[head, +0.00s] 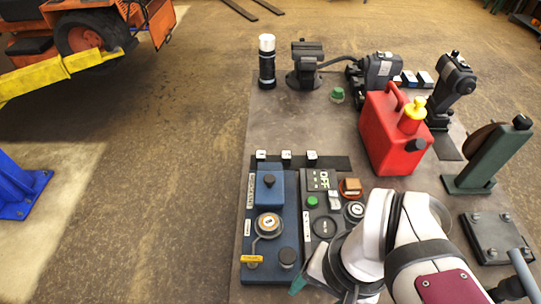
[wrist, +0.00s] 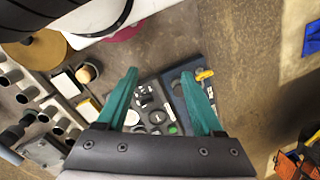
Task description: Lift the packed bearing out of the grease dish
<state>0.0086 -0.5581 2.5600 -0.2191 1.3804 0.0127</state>
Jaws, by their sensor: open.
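My gripper (wrist: 160,73) shows two teal fingers spread apart with nothing between them, above the dark and blue control panels. In the head view only a teal fingertip (head: 298,284) shows, beside the panels; my arm hides the rest. I cannot surely identify the grease dish or the packed bearing. In the wrist view a flat tan-gold disc (wrist: 40,52) lies at upper left, partly covered by dark and white parts. A small round tan-topped piece (wrist: 88,71) stands between it and the fingers. Neither is visible in the head view, and no bearing can be made out.
A blue panel (head: 268,187) and a dark panel with knobs (head: 322,221) stand on the bench. A red can (head: 383,135), a green-based grinder (head: 495,165) and a bolted plate (head: 493,236) are at right. A rack with upright cylinders (wrist: 62,127) lies left in the wrist view.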

